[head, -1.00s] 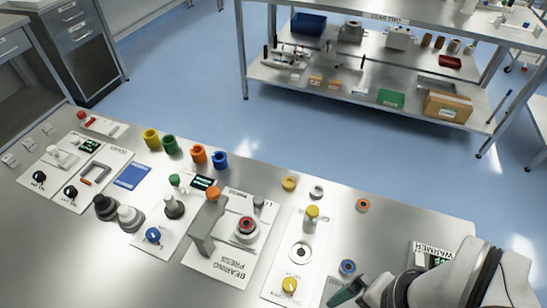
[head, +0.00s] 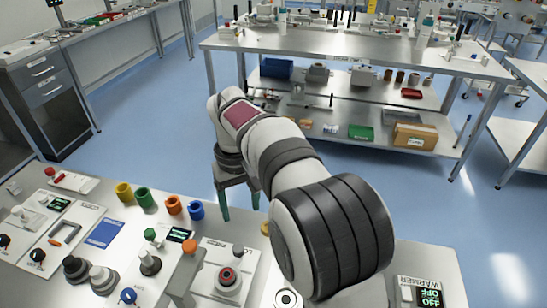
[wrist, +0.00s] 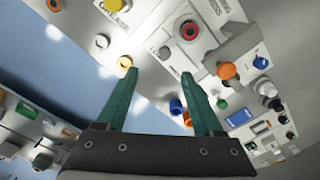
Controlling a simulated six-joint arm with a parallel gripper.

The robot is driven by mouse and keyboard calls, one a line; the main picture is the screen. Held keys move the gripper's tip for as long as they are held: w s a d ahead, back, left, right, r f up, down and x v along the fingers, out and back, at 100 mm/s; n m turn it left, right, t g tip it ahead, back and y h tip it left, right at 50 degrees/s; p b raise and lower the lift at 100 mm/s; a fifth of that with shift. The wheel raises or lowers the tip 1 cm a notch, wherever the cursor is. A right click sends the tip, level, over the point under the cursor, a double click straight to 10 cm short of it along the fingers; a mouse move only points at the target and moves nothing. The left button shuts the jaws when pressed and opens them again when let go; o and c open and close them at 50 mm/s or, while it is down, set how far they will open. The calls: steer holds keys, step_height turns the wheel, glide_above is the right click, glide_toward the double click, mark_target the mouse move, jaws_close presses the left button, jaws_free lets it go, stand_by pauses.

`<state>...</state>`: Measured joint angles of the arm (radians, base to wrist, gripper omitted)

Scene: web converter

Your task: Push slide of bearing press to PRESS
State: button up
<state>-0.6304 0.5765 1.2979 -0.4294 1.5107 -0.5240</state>
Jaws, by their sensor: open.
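The bearing press panel (head: 213,287) lies on the bench at the lower middle of the head view. It carries a red-ringed round part (head: 228,278), a grey upright block (head: 181,276) with an orange knob (head: 189,248), and a small grey peg (head: 238,250) near its far edge. I cannot tell for certain which part is the slide. In the wrist view the peg (wrist: 166,53) stands near the word LOAD, and the orange knob (wrist: 227,71) is right of my fingers. My gripper (head: 240,212) is open and empty, raised beyond the panel, touching nothing visible.
Yellow, green, orange and blue cups (head: 172,204) stand along the bench's far edge, left of my gripper. Dark and white knobbed parts (head: 76,269) stand left of the press. A WARMER box (head: 418,291) is at right. My arm hides the bench's middle.

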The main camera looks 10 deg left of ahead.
mark_target(238, 247)
steer(key=shift+n, duration=0.4)
steer(key=f, duration=0.5)
steer(key=a+f, duration=0.1)
steer(key=f, duration=0.5)
steer(key=a+f, duration=0.1)
steer(key=f, duration=0.5)
steer(key=shift+w+a, duration=0.25)
jaws_close()
